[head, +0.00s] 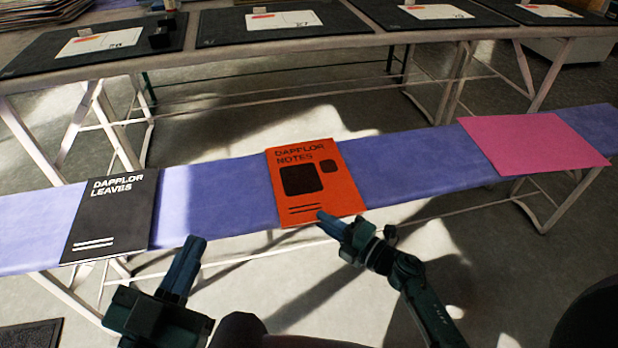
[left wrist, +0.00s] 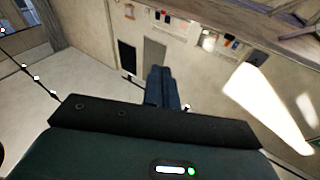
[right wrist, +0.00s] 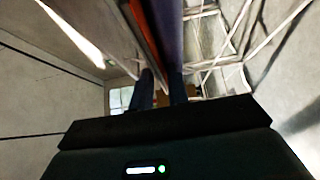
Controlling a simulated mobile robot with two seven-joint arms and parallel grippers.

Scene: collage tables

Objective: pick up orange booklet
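The orange booklet (head: 345,190), titled "DAPPLOR NOTES", lies flat on the narrow purple-covered table (head: 225,185), its near edge at the table's front edge. My right gripper (head: 326,220) is at the booklet's near edge, its tip overlapping the lower right part of it in the head view. In the right wrist view the two fingers (right wrist: 162,88) stand apart, with the booklet's orange edge (right wrist: 146,35) running toward the gap. Whether the edge lies between them I cannot tell. My left gripper (head: 193,246) is shut and empty, in front of the table, with its fingers together in the left wrist view (left wrist: 162,75).
A black booklet (head: 112,205), "DAPPLOR LEAVES", lies at the left of the purple table. A pink sheet (head: 530,145) lies at the right, overhanging the front edge. A long table (head: 230,62) with dark mats and papers stands behind. Purple cloth is bare on both sides of the orange booklet.

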